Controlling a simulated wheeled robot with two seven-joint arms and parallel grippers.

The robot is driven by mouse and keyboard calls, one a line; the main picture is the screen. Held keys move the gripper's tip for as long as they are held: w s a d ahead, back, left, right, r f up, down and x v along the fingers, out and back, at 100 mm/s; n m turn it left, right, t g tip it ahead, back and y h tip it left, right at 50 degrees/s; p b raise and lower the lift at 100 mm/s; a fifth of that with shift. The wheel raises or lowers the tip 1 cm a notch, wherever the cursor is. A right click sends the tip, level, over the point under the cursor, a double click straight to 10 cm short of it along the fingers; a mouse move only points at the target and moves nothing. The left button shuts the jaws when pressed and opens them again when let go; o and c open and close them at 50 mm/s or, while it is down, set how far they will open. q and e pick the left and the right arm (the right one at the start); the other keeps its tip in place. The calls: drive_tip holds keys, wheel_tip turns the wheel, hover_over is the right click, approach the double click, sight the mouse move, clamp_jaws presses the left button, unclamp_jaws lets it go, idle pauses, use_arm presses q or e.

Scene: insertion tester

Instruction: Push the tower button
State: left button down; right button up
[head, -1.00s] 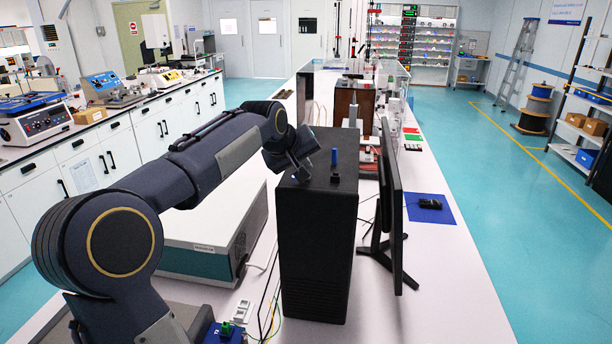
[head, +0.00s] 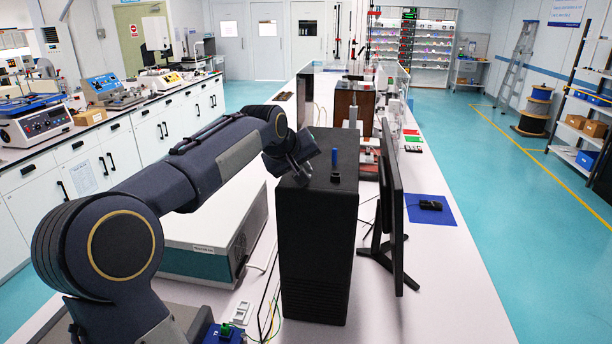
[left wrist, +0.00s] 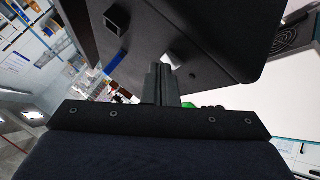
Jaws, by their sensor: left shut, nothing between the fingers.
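The black tower (head: 318,245) stands upright on the bench. My left gripper (head: 301,178) is over the left part of its top, shut and empty. In the left wrist view its closed fingers (left wrist: 160,76) point at the dark tower surface (left wrist: 205,30). A small pale square piece (left wrist: 173,59) shows just beyond the fingertips; I cannot tell whether they touch it or whether it is the button. A blue upright piece (head: 335,158) and a small black block (head: 336,177) are on the tower top, right of the gripper. My right gripper is out of view.
A monitor (head: 391,205) stands close to the right of the tower. A white and teal box (head: 215,235) is at its left. A blue mat (head: 445,211) with a small black item lies at the right bench edge. Cables run in front of the tower.

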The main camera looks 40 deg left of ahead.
use_arm(q)
drive_tip(key=shift+r+p, duration=0.4)
drive_tip(key=shift+r, duration=0.1)
wheel_tip(320, 180, up, 2)
drive_tip(key=shift+r+p, duration=0.15)
drive_tip(key=shift+p, duration=0.9)
wheel_tip(320, 180, up, 4)
drive_tip(key=shift+f, duration=0.15)
drive_tip(key=s+d+f+m+g+h+b, duration=0.1)
drive_tip(key=s+d+f+m, duration=0.3)
drive_tip(key=s+d+f, duration=0.8)
drive_tip(key=s+d+f+m+g+h+b, duration=0.2)
drive_tip(key=s+d+f+m+h+b, duration=0.1)
drive_tip(key=s+d+f, duration=0.9)
drive_tip(key=s+f+m+h, duration=0.1)
drive_tip(key=s+f+m, duration=0.1)
drive_tip(key=s, duration=0.3)
